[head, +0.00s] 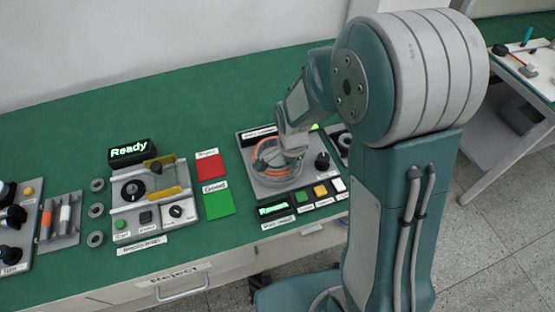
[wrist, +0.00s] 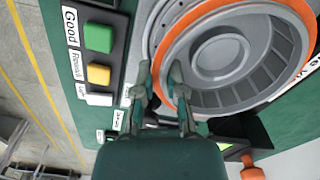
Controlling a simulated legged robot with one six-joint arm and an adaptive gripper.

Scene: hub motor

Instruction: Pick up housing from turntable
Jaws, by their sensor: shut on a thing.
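The housing (wrist: 285,55) is a round grey shell with an orange ring around its rim. In the wrist view it fills the upper right, and in the head view it (head: 264,158) sits at the turntable station (head: 248,190). My gripper (wrist: 160,72) is shut on the housing's near wall, one finger outside the rim and one inside. In the head view my gripper (head: 290,150) comes down over the housing's right part and hides some of it. I cannot tell whether the housing is resting on the turntable or slightly raised.
Green, yellow and white buttons (head: 320,191) line the station's front edge, and a black knob (head: 322,160) stands to its right. Red (head: 208,165) and green (head: 219,205) pads lie left of it. Further left is a "Ready" test station (head: 150,200) with several small rings beside it.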

